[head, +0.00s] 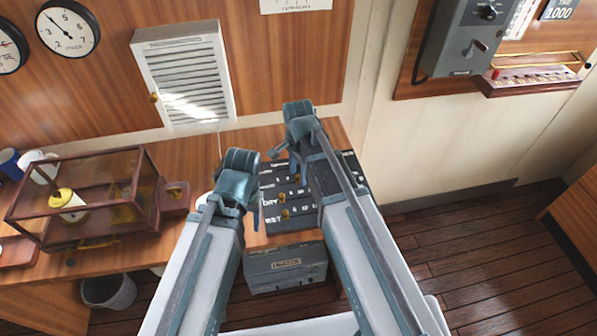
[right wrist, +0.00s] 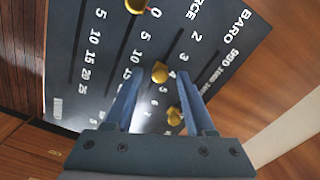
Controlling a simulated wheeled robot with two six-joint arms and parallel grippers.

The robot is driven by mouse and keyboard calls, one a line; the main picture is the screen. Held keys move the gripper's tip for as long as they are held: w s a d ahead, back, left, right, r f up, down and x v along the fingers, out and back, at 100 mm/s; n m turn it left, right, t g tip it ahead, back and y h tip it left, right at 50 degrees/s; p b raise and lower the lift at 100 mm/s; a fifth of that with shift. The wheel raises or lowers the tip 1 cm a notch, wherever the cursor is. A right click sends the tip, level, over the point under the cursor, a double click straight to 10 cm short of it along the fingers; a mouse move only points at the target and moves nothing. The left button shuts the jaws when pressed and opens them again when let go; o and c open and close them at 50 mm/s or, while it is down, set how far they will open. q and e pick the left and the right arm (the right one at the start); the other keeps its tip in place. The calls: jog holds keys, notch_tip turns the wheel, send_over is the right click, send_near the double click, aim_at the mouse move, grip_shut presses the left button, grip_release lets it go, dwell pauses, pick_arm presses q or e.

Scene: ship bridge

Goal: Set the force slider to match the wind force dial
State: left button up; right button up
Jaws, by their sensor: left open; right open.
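The round wind force dial (head: 68,28) hangs on the wall at the upper left; its needle points up and left, and the exact figure is too small to read surely. The dark slider panel (head: 290,222) lies on the desk, partly hidden by my right arm. In the right wrist view its FORCE row (right wrist: 183,55) runs between my fingers, and a brass knob (right wrist: 160,72), apparently the force slider, sits beside the 4. My right gripper (right wrist: 161,76) is open above the panel around that knob; contact cannot be told. My left gripper (head: 257,207) is open near the panel's left edge.
Another brass knob (right wrist: 174,116) is close to my right finger, and a third (right wrist: 136,5) is at the top edge. A glass-sided instrument case (head: 100,190) stands on the desk at left. A grey box (head: 285,268) is below the panel.

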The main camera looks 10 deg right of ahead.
aim_at(298, 177)
jog(key=shift+r, duration=0.1)
pick_arm(q)
notch_tip(298, 177, up, 14)
jog(key=p, duration=1.3)
jog(key=shift+p, duration=0.4)
pick_arm(e)
notch_tip(298, 177, up, 14)
jog(key=shift+f, duration=0.2)
pick_arm(q)
jog(key=shift+f, duration=0.15)
pick_arm(e)
jog(key=s+a+f+n+b, duration=0.1)
jog(key=s+f+n+b, duration=0.1)
jog(key=s+n+b, duration=0.1)
jog(key=s+a+f+n+b, duration=0.1)
jog(key=s+f+n+b, duration=0.1)
jog(key=s+n, duration=0.4)
jog(key=s+a+f+n+h+b, duration=0.1)
jog(key=s+a+f+n+b, duration=0.1)
jog(key=n, duration=0.5)
jog(key=shift+s+f+b, duration=0.85)
jog(key=shift+s+f, duration=0.4)
jog(key=shift+s, duration=0.1)
jog(key=shift+s+n, duration=0.25)
jog(key=shift+n, duration=0.25)
pick_arm(q)
notch_tip(298, 177, down, 9)
